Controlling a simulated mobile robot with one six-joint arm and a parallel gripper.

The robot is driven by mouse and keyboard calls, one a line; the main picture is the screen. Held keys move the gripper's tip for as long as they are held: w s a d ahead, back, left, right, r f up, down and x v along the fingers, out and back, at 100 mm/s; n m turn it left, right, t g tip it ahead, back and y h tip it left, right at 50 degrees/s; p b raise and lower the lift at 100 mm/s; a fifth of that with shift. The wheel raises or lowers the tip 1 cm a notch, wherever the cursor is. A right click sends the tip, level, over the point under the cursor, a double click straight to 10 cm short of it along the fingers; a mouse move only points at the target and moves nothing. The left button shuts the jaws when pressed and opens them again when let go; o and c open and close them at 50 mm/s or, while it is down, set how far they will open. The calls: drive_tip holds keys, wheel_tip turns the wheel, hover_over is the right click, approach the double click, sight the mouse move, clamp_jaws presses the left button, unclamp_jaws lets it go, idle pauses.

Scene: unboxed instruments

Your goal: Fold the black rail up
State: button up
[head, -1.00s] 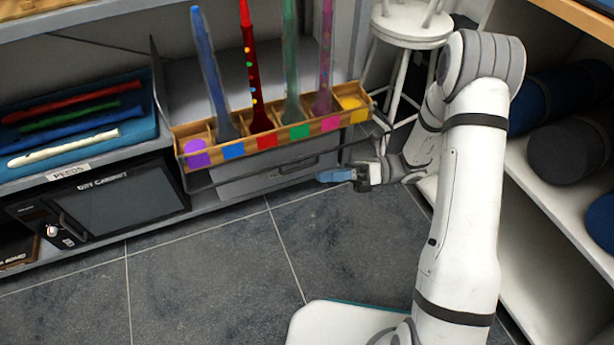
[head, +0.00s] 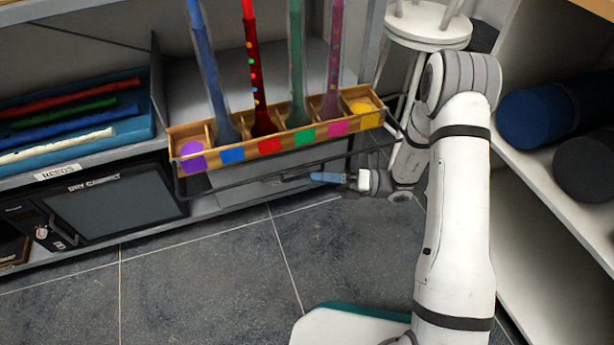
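The black rail (head: 240,184) is a thin bar running across the front of the wooden rack, just below the rack's coloured squares. Its ends bend back towards the rack's two sides, so it sits low. My gripper (head: 312,178), with blue finger pads, reaches in from the right and points left. It appears just below the right half of the rail. Contact with the rail cannot be made out. The fingers are small and partly seen edge-on, so their opening is unclear.
The wooden rack (head: 273,146) holds upright blue, red, green and purple instruments behind the rail. A blue tray (head: 140,128) of instruments and a dry cabinet (head: 118,207) are at left. A white stool (head: 428,27) stands behind my arm. Shelves with dark rolls are at right. The floor in front is clear.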

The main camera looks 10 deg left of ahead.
sight(306, 176)
drive_tip(key=shift+b+x, duration=0.5)
drive_tip(key=shift+x, duration=1.35)
clamp_jaws()
drive_tip(key=shift+w+d, duration=0.1)
